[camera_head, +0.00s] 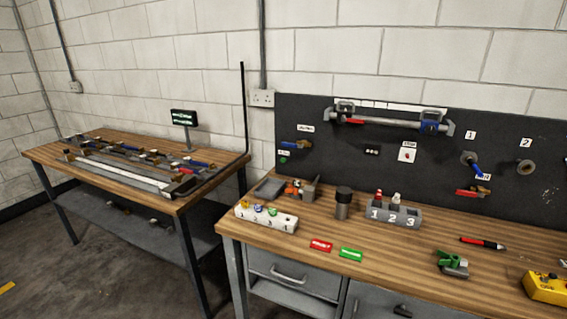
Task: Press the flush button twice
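No button has a label I can read as flush. A small green round button (283,160) sits low on the left of the dark back panel (352,190). A white plate with a red button (407,153) is mounted near the panel's middle, under a small label that seems to read stop. A yellow box (546,288) stands at the bench's right front, partly cut off by the picture edge; its top is too small to read. Neither of my grippers is in view, and nothing touches these buttons.
The wooden bench (400,262) holds a white block with coloured knobs (266,217), a dark cylinder (343,204), a grey numbered rack (393,213), red (321,245) and green (351,254) tags, a green clamp-like tool (453,264) and a red pen (482,243). A second table (150,150) stands left.

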